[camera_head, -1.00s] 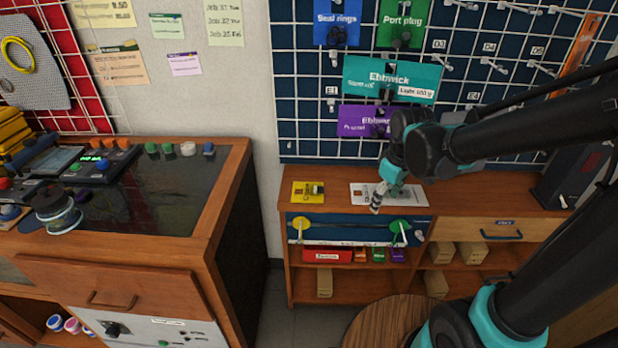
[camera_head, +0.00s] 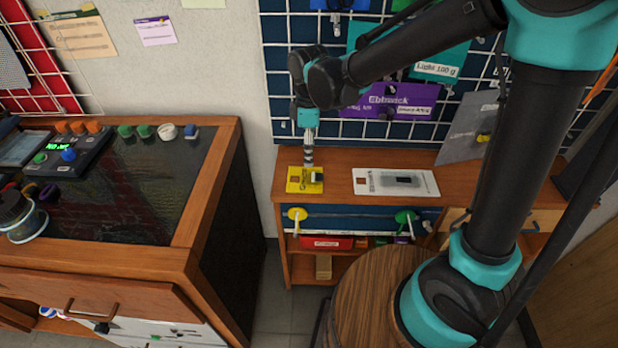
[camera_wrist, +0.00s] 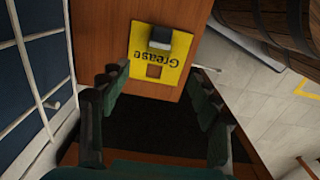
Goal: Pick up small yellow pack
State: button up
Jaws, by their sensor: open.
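The small yellow pack (camera_head: 297,181) lies flat at the left end of the wooden cabinet top. In the wrist view the yellow pack (camera_wrist: 143,70) shows the word "Grease", a dark block with a pale face on it and a small brown square. My gripper (camera_head: 309,161) points down just above and behind the pack in the head view. In the wrist view my gripper (camera_wrist: 160,95) is open and empty, its fingers apart on either side below the pack. I cannot tell the exact height between fingertips and pack.
A white pack (camera_head: 396,181) lies to the right on the cabinet top (camera_head: 340,161). A wire grid panel with hanging cards (camera_head: 388,101) stands close behind. A round wooden barrel (camera_head: 362,290) stands in front. A bench (camera_head: 205,190) is to the left, across a gap.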

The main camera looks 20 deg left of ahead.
aim_at(309, 174)
notch_tip(309, 174, down, 9)
jog(key=shift+w, duration=0.15)
dwell(0.4)
jog(key=c, duration=1.3)
jog(key=shift+r, duration=0.1)
notch_tip(309, 174, up, 10)
jog(key=shift+f, duration=0.1)
